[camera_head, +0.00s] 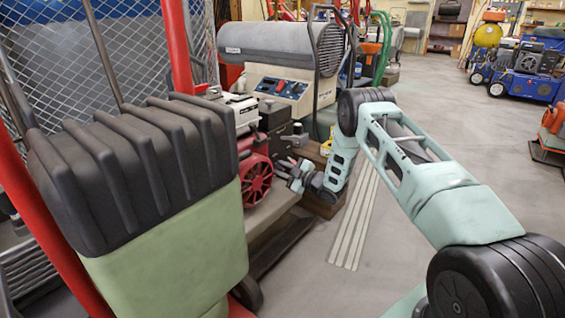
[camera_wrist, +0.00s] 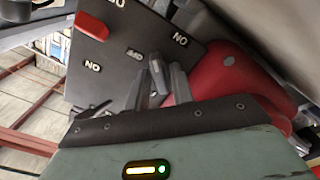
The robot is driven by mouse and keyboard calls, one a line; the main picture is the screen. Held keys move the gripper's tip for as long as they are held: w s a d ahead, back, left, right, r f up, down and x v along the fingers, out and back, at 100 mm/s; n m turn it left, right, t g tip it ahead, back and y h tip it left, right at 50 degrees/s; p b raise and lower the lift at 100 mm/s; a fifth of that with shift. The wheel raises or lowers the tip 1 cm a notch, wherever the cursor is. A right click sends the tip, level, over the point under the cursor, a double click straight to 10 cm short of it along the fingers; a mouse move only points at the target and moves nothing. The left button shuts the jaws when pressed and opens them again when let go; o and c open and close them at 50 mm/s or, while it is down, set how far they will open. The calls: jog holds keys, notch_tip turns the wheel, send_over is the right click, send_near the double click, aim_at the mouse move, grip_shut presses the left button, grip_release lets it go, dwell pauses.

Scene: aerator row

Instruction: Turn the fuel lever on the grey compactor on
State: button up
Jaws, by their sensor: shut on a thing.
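The machine I take for the compactor (camera_head: 240,108) stands left of centre in the head view, with a grey top, a dark side and a red engine (camera_head: 257,178). My gripper (camera_head: 285,168) reaches its right side. In the wrist view a dark panel (camera_wrist: 120,72) carries several "ON" labels, upside down, and a red lever (camera_wrist: 91,25) at upper left. My gripper (camera_wrist: 160,82) is shut on a small grey piece at the panel, likely a lever. The fingers hide most of it, and I cannot read which control it is. A red rounded part (camera_wrist: 225,70) lies beside the fingers.
A grey cylindrical heater (camera_head: 275,45) with a switch panel stands behind. A black ribbed part over a green body (camera_head: 140,150) fills the left foreground. Open floor (camera_head: 430,130) lies to the right, with blue machines (camera_head: 530,80) far right.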

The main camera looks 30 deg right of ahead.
jog(key=m+p, duration=0.3)
jog(key=m, duration=0.1)
jog(key=shift+r+m, duration=0.1)
jog(key=shift+m, duration=0.2)
jog(key=m+p, duration=0.2)
jog(key=m, duration=0.2)
jog(key=shift+s+f+m, duration=0.1)
jog(key=shift+f+m, duration=0.1)
jog(key=shift+m, duration=0.1)
jog(key=o, duration=0.7)
jog(key=shift+r, duration=0.1)
jog(key=shift+p+v, duration=3.65)
jog(key=shift+v, duration=5)
